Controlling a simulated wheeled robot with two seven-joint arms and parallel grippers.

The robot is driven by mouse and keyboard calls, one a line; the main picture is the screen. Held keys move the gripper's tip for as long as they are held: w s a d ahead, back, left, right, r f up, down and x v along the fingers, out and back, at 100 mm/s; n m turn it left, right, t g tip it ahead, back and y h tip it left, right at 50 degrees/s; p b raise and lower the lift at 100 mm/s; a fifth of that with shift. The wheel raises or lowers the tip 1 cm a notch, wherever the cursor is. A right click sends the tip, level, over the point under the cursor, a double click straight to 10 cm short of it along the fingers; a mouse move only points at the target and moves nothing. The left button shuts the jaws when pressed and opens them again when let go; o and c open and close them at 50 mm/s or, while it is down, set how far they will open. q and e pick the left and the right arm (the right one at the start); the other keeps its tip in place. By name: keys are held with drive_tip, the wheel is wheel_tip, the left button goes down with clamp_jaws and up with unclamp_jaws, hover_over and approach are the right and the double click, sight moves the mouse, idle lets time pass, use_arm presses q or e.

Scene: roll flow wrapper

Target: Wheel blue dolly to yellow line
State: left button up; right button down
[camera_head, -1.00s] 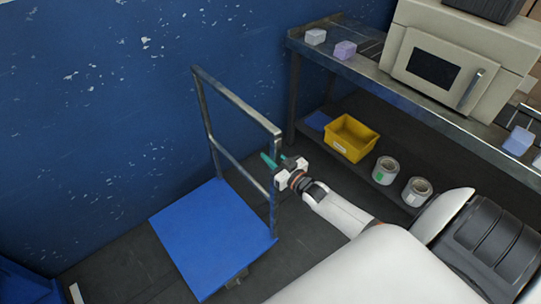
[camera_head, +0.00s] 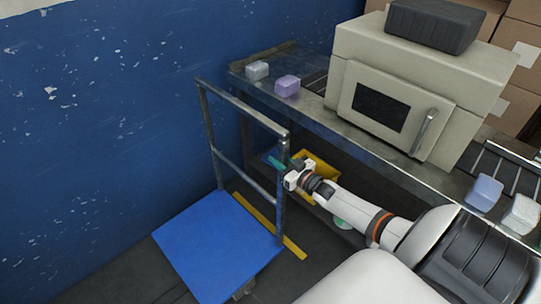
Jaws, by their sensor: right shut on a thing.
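The blue dolly (camera_head: 215,248) stands on the dark floor close to the blue wall. Its grey metal handle frame (camera_head: 243,108) rises at its far side. My right gripper (camera_head: 284,170) is shut on the right upright of that frame. A yellow line (camera_head: 262,219) lies on the floor just beyond the dolly's far edge. It runs from near the wall to the right, and the handle frame partly covers it. The gap between deck and line looks small, and I cannot tell whether they overlap. My left gripper is not in view.
A metal bench (camera_head: 345,127) stands to the right with a beige wrapper machine (camera_head: 400,90) and several small packs on it. A yellow bin (camera_head: 318,171) sits on its lower shelf, partly behind my right arm. The blue wall (camera_head: 90,140) bounds the left.

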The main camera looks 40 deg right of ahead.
drive_tip(key=d+b, duration=0.3)
drive_tip(key=d, duration=0.5)
drive_tip(key=shift+w, duration=0.3)
drive_tip(key=shift+r, duration=0.15)
drive_tip(key=c, duration=1.4)
unclamp_jaws()
drive_tip(key=shift+d, duration=0.1)
drive_tip(key=shift+o, duration=1.2)
